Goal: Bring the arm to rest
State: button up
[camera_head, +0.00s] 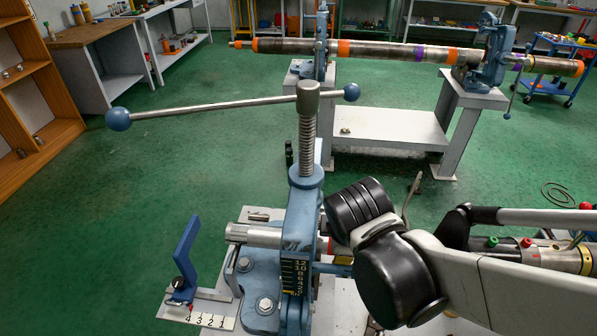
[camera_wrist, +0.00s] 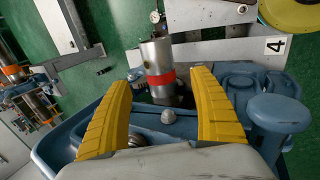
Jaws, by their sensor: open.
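My gripper (camera_wrist: 160,77) shows in the wrist view with its two yellow fingers spread wide apart. A grey metal pipe end (camera_wrist: 155,54) with a red band stands in view beyond and between the fingertips. I see no finger closed on it. Blue vise parts (camera_wrist: 276,112) lie around and below the fingers. In the head view my arm reaches in from the right, its black wrist joints close to the right side of the blue pipe vise (camera_head: 304,205). The fingers are mostly hidden there behind the arm and vise.
The vise's long handle (camera_head: 220,104) spans left above the bench. A blue lever and numbered scale (camera_head: 207,321) sit at the front left. Behind, a long banded pipe (camera_head: 390,50) rests in vises on a grey stand (camera_head: 390,130). Green floor (camera_head: 150,170) is free at left.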

jog(key=shift+v, duration=2.15)
